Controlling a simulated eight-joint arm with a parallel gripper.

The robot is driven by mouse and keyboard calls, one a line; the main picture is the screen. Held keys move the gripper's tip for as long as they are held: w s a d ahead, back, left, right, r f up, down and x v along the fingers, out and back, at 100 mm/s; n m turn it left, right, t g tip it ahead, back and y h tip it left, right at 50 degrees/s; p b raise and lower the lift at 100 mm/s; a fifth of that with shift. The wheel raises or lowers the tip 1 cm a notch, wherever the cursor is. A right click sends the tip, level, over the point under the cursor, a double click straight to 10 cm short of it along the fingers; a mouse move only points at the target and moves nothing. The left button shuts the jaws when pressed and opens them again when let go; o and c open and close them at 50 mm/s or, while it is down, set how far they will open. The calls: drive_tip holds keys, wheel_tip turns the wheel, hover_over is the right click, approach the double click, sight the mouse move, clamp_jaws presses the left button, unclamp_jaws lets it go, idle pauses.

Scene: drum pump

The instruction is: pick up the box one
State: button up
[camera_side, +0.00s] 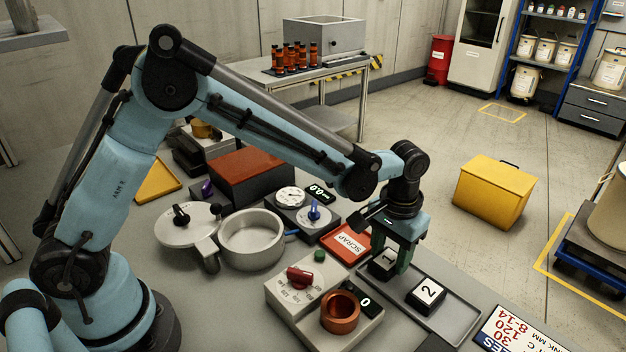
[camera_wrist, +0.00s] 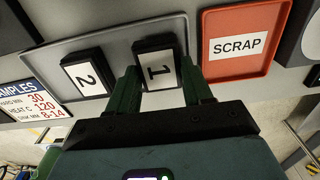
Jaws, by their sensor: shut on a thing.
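Box one is a dark block with a white label reading 1 (camera_side: 389,257). In the side view it is at the back end of the grey tray (camera_side: 455,329). My gripper (camera_side: 392,262) points down over it and is shut on it. In the wrist view box one (camera_wrist: 158,68) sits between the two green fingers of my gripper (camera_wrist: 160,88). Its lower part is partly hidden by the fingers in the side view, and I cannot tell whether it touches the tray.
Box two (camera_side: 428,293) stands on the tray beside box one. A red SCRAP tray (camera_side: 347,244) lies to the left. A control unit with an orange cup (camera_side: 340,311) is in front. A sample sign (camera_side: 515,335) lies right of the tray.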

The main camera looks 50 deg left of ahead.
sight(389, 261)
drive_tip(key=r, duration=0.4)
drive_tip(key=shift+s+d, duration=0.2)
drive_tip(key=shift+s, duration=0.05)
drive_tip(key=shift+s+d+r, duration=3.45)
drive_tip(key=shift+s+r, duration=0.85)
drive_tip(key=shift+r, duration=0.35)
drive_tip(key=a+f, duration=0.2)
drive_tip(key=a, duration=1.4)
drive_tip(key=shift+s+a+f, duration=1.05)
drive_tip(key=shift+a, duration=1.15)
drive_tip(key=shift+s+a+f, duration=1)
drive_tip(key=shift+s+a, duration=0.1)
drive_tip(key=shift+a, duration=1.15)
drive_tip(key=shift+s+a+f, duration=1.05)
drive_tip(key=shift+a, duration=1.15)
drive_tip(key=shift+f, duration=2.6)
